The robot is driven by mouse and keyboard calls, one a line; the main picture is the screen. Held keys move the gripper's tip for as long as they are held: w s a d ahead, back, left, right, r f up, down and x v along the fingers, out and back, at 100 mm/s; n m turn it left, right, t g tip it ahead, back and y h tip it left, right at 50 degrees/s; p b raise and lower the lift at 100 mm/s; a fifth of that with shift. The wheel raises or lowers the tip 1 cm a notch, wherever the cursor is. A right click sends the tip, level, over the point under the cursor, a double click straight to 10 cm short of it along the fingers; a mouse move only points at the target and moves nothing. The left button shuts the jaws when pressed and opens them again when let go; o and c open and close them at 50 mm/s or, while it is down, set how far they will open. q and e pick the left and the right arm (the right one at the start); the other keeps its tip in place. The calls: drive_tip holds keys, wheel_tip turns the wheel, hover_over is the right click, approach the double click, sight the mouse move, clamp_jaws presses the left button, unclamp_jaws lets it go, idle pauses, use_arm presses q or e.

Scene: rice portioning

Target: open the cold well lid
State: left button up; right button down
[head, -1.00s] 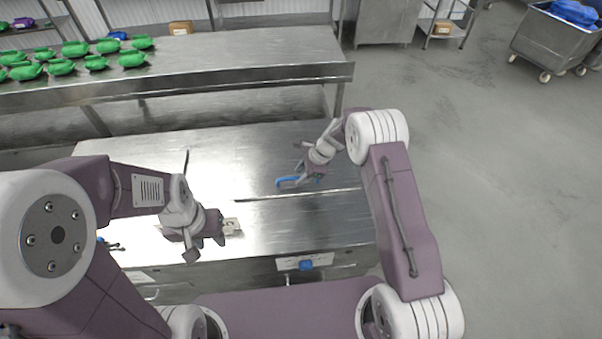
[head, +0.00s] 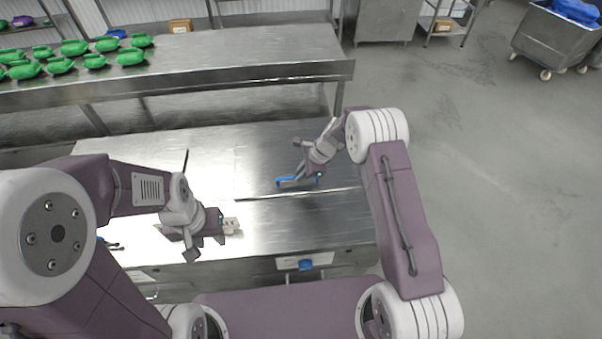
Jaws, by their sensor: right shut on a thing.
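The cold well lid (head: 262,150) is a flat steel panel in the steel counter top, lying flat. Its blue handle (head: 284,182) stands near the lid's front edge. My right gripper (head: 302,181) is at the blue handle, shut on it; the fingers hide part of the handle. A dark slot line runs along the counter just in front of the handle. My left gripper (head: 208,246) hangs over the front left of the counter, away from the lid. Its fingers are seen from above and their opening is unclear.
A small white plate-like piece (head: 231,226) shows beside my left gripper. A blue item (head: 305,265) is on the counter's front face. Behind, a steel table (head: 250,65) holds several green containers (head: 75,48).

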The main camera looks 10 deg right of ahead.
drive_tip(key=shift+r, duration=0.2)
idle(0.7)
drive_tip(key=w+r+p, duration=0.6)
drive_tip(key=w+r, duration=0.1)
drive_tip(key=r, duration=0.5)
drive_tip(key=shift+w, duration=0.3)
